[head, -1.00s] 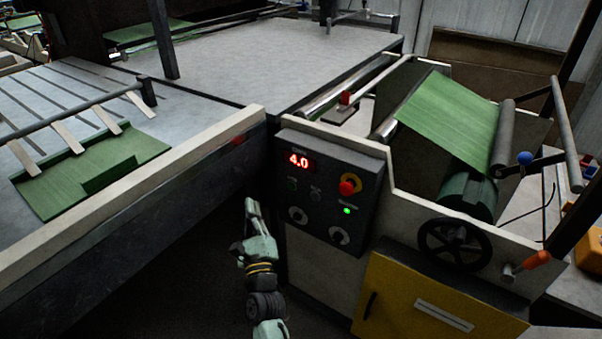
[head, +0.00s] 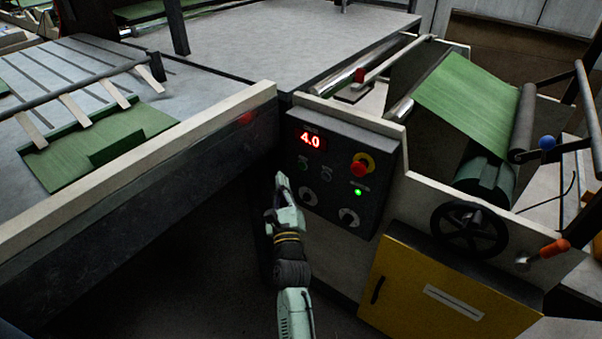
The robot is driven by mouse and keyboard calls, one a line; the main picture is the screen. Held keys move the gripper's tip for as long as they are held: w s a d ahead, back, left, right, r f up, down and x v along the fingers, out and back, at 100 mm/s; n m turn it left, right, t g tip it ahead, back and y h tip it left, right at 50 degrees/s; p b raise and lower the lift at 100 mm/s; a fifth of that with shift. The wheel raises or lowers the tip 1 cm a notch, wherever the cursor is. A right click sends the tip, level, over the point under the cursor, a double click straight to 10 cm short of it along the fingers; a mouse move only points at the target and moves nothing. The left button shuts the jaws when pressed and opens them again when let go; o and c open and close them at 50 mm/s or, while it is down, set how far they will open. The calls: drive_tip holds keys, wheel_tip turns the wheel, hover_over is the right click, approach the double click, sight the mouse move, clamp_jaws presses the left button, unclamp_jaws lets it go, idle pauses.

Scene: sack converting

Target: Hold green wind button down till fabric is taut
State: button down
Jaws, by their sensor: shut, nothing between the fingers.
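The dark control panel (head: 345,170) is on the front of the machine, with a red 4.0 display (head: 311,140). Below the display is a small dark green button (head: 304,162), with another small button (head: 327,173) to its right. A lit green lamp (head: 358,192) sits below the red emergency stop (head: 359,168).
Two knobs (head: 348,217) sit low on the panel. A black handwheel (head: 469,228), an orange-handled lever (head: 553,248) and a yellow cabinet door (head: 421,292) are to the right. A long pale rail (head: 150,155) borders the left. Dark floor (head: 190,270) is clear.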

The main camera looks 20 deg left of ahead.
sight(301, 166)
drive_tip(key=shift+w+d+b, duration=0.3)
drive_tip(key=shift+w+b, duration=0.4)
drive_tip(key=shift+w, duration=0.05)
drive_tip(key=shift+w+d+b, duration=0.25)
drive_tip(key=shift+w+b, duration=0.45)
drive_tip(key=shift+w, duration=0.1)
drive_tip(key=shift+w+d+b, duration=0.3)
drive_tip(key=shift+w+b, duration=0.4)
drive_tip(key=shift+w, duration=0.05)
drive_tip(key=shift+w, duration=0.1)
drive_tip(key=shift+w+d, duration=0.1)
drive_tip(key=shift+w, duration=0.2)
drive_tip(key=shift+w+d+b, duration=0.2)
drive_tip(key=shift+w+b, duration=0.2)
drive_tip(key=shift+b, duration=0.05)
idle(1.6)
idle(2.9)
drive_tip(key=shift+s+a+p, duration=0.3)
drive_tip(key=shift+s+p, duration=0.5)
drive_tip(key=shift+p, duration=0.1)
